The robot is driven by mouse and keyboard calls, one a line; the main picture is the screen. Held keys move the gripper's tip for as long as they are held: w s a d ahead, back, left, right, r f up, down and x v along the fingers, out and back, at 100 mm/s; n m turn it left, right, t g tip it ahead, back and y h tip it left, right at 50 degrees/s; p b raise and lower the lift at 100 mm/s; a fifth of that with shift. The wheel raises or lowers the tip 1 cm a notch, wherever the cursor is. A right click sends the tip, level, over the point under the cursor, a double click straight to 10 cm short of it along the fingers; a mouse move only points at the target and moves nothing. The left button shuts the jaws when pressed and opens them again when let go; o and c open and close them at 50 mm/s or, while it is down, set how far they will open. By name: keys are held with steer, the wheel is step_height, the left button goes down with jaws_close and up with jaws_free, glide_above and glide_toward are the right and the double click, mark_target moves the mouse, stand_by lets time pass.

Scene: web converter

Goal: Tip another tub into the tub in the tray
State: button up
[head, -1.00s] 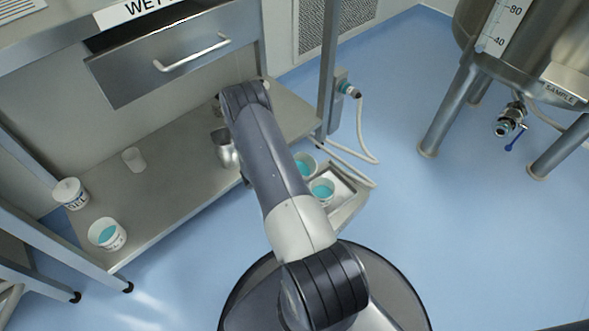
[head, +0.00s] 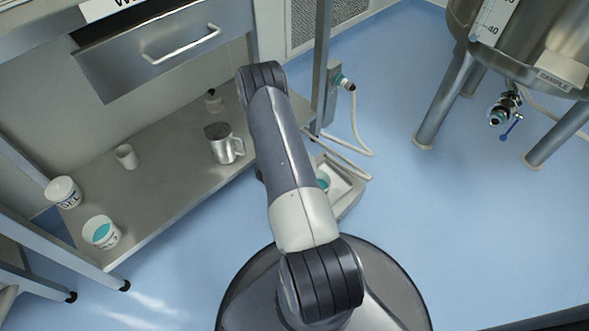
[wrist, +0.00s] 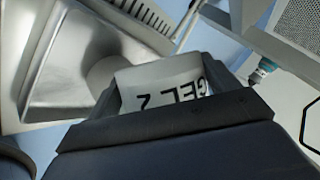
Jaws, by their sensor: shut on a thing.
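My gripper (wrist: 162,88) is shut on a white tub labelled GEL 2 (wrist: 150,80), its lettering upside down in the wrist view. I cannot tell how far this tub is tilted, and its contents do not show. In the head view my arm hides the gripper and the held tub. The metal tray (head: 350,196) lies right of the bench end, partly behind my arm. The tub in the tray (head: 323,184) shows only a sliver with teal contents.
On the bench (head: 165,185) stand a metal jug (head: 226,148), a small white cup (head: 125,157), a small bottle (head: 213,100), a white tub (head: 63,192) and an open tub with teal contents (head: 101,233). A hose (head: 352,125) hangs behind the tray.

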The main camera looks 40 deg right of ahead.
steer(key=shift+f, duration=0.1)
steer(key=shift+s+d+r+m+t+y+b, duration=0.1)
steer(key=shift+s+r+m+t+y+b, duration=0.15)
steer(key=shift+r+m+t+y, duration=0.25)
steer(key=shift+s+d+r+m+t+y+b, duration=0.1)
steer(key=shift+r+m+t+y+b, duration=0.15)
steer(key=shift+r+t, duration=0.45)
steer(key=shift+t, duration=0.3)
steer(key=shift+s+d+r+m+t+y+b, duration=0.15)
steer(key=shift+r+m+t+y+b, duration=0.15)
steer(key=shift+b, duration=0.45)
steer(key=shift+s+d+r+m+t+y+b, duration=0.15)
steer(key=shift+s+r+m+t+y+b, duration=0.25)
steer(key=shift+t+b, duration=0.45)
steer(key=shift+s+d+r+m+t+y+b, duration=0.25)
steer(key=shift+s+r+m+t+b, duration=0.3)
steer(key=shift+t, duration=0.3)
steer(key=shift+w, duration=0.15)
